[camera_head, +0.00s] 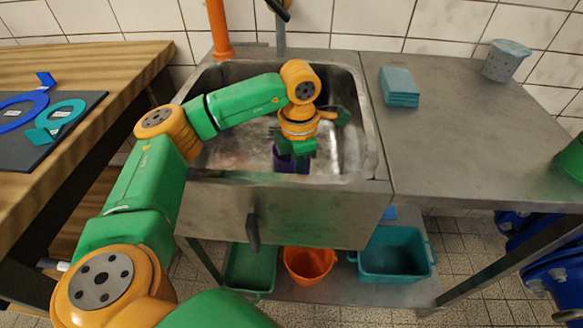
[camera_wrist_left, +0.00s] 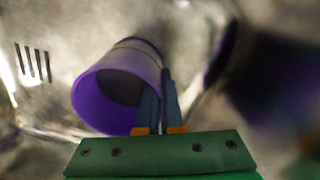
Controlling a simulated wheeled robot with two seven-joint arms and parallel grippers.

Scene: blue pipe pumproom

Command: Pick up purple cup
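The purple cup (camera_head: 284,162) is in the steel sink basin, partly hidden under my left gripper (camera_head: 296,150) in the head view. In the left wrist view the cup (camera_wrist_left: 95,98) lies with its open mouth toward the camera. There my left gripper (camera_wrist_left: 160,115) has its two fingers close together at the cup's right side, one inside the mouth and one outside, with the wall between them. It looks shut on that wall. My right gripper is not in view.
The sink (camera_head: 345,85) has raised walls around the cup. An orange tap pipe (camera_head: 218,30) rises behind it. On the right worktop (camera_head: 450,140) are folded teal cloths (camera_head: 399,86) and a grey perforated container (camera_head: 505,62). A wooden table (camera_head: 120,65) stands left.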

